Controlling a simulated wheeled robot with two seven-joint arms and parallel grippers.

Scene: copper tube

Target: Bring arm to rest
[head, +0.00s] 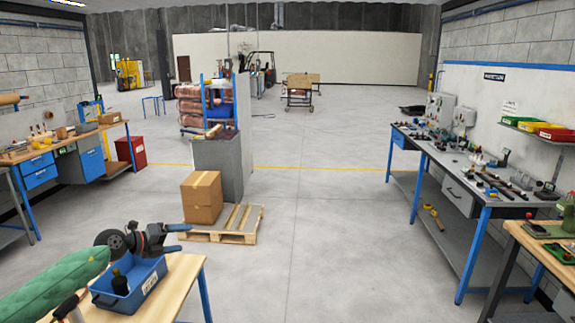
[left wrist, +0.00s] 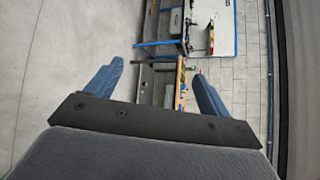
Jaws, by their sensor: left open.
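My left arm comes in from the lower left in the head view. Its gripper (head: 184,238) points to the right, above and just behind a blue bin on a wooden table. In the left wrist view the two blue fingers (left wrist: 158,85) stand wide apart with nothing between them. The gripper is open and empty. My right gripper is not in view.
The blue bin (head: 146,288) stands on the wooden table (head: 180,285) below my left gripper, with a dark object in it. Beyond are a cardboard box (head: 202,197) on a pallet (head: 240,226) and a cluttered workbench (head: 456,178) at the right. The middle floor is clear.

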